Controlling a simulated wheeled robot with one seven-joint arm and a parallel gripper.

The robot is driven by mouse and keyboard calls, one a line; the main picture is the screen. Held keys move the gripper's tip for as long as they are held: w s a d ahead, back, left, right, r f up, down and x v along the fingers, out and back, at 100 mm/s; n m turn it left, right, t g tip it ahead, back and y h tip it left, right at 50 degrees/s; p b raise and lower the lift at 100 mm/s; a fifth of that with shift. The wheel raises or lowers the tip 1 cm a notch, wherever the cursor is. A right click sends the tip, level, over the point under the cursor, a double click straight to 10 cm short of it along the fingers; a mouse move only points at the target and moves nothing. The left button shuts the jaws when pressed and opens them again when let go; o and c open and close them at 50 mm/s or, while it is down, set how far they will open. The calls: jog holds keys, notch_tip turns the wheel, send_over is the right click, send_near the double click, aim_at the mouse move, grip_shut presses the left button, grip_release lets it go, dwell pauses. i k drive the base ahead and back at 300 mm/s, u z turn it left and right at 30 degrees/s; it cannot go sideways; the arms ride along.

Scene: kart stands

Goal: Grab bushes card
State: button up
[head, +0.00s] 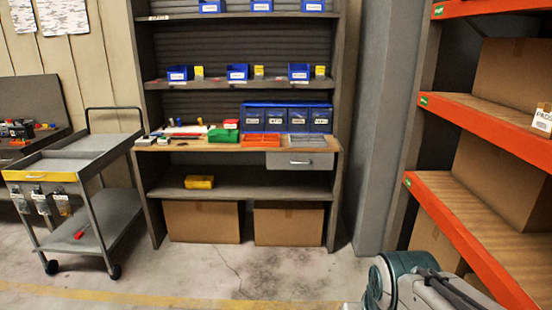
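No card in the head view can be read as the bushes card; the labels are too small. Three small yellow cards stand on the middle shelf beside blue bins: a left card (199,72), a middle card (259,72) and a right card (320,71). Small card-like items (41,203) also hang on the front of the grey cart (117,208), below its yellow drawer front (40,176). My gripper is not in view.
A wooden worktop (205,146) holds a green box (223,135), red trays and blue drawers (288,118). Orange-edged shelving (450,215) with cardboard boxes stands right. A teal and grey shape (395,279), unclear, fills the lower right. The middle floor is clear.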

aim_at(259, 70)
jog(key=i, duration=2.75)
jog(key=u, duration=0.5)
jog(key=i, duration=0.5)
